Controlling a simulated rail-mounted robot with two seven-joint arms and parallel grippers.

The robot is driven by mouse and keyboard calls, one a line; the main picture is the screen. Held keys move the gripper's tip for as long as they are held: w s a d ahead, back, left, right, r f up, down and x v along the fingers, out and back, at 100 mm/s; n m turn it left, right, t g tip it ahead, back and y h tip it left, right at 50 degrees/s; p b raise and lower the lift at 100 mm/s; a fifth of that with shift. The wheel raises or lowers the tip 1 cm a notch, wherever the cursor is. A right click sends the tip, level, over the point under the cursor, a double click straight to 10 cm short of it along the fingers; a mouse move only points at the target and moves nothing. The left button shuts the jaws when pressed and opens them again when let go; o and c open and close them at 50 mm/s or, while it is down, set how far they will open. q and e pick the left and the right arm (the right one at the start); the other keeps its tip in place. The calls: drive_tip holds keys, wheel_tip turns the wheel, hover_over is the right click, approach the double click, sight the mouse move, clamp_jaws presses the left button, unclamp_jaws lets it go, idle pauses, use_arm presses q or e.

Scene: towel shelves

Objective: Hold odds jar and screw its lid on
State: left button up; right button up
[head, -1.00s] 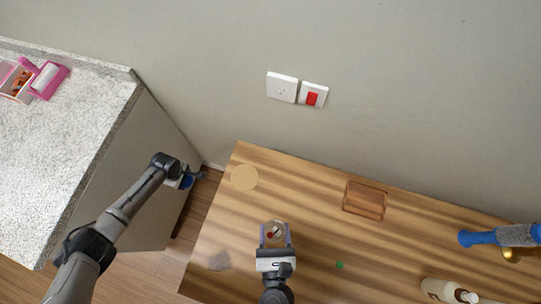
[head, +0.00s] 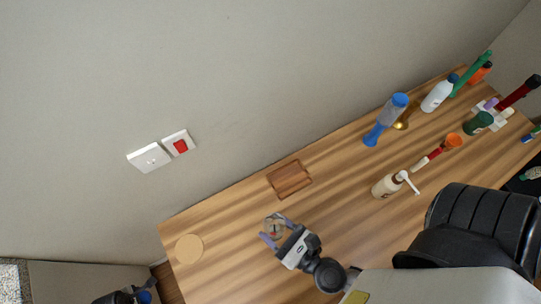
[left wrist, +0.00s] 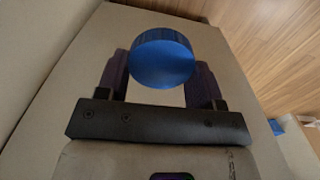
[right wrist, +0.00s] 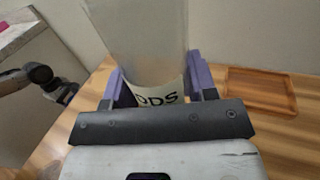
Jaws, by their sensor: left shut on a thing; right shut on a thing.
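My right gripper (head: 272,231) is shut around the jar's sides. The blue round lid (left wrist: 162,58) is between the fingers of my left gripper (left wrist: 162,75), which is shut on it. In the head view my left gripper (head: 143,293) is at the bottom left edge, off the table's left end and apart from the jar.
A round tan disc (head: 189,249) lies left of the jar. A wooden tray (head: 290,179) lies behind it. The wall with switches (head: 150,157) runs behind the table.

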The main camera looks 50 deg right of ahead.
drive_tip(key=o, duration=0.3)
drive_tip(key=c, duration=0.7)
